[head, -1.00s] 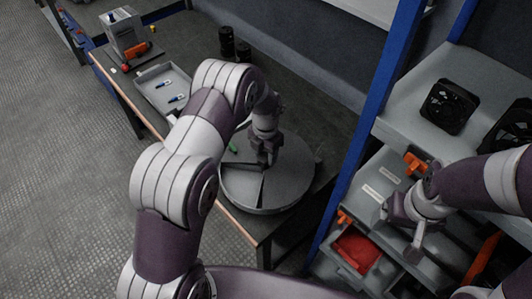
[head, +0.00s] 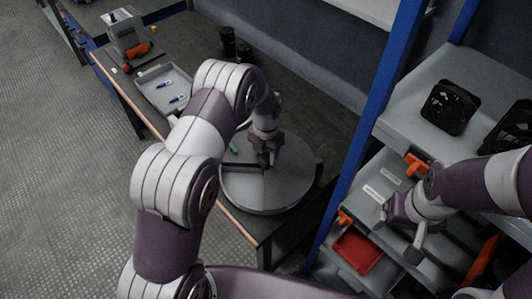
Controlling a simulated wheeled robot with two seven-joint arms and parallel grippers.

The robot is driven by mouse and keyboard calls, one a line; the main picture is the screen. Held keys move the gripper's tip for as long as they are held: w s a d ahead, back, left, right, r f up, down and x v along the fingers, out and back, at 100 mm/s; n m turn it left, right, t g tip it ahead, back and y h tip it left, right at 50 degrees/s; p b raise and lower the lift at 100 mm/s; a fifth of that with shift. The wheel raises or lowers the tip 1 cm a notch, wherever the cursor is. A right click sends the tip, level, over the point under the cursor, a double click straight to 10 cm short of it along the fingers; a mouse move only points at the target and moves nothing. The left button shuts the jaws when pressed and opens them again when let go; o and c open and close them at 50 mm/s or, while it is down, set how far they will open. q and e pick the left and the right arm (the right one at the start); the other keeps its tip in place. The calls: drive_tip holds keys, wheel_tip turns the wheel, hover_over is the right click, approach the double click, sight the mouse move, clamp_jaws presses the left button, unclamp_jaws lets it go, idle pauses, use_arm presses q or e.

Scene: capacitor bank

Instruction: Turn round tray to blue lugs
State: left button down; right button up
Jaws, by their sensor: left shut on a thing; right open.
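The round grey tray (head: 285,188) sits on the dark workbench, near its front right corner. It has raised dividers, and a small green item (head: 233,149) shows in its far left part. My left gripper (head: 264,160) points down over the tray and is shut on a part near its middle; my own arm hides the tray's left side. Two blue-marked pieces (head: 165,86) lie in a rectangular grey tray (head: 150,91) further left; I cannot tell whether they are lugs. My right gripper (head: 402,232) is open and empty before the shelf drawers at right.
A grey device with an orange part (head: 127,36) stands at the bench's far left. Black cylinders (head: 228,42) stand at the back. A blue post (head: 375,110) rises right of the bench. Black fans (head: 450,107) sit on the shelf above a red bin (head: 356,251).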

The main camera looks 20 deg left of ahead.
use_arm(q)
drive_tip(key=c, duration=0.5)
unclamp_jaws()
wheel_tip(320, 180, up, 13)
drive_tip(key=b, duration=0.1)
drive_tip(key=shift+f, duration=0.1)
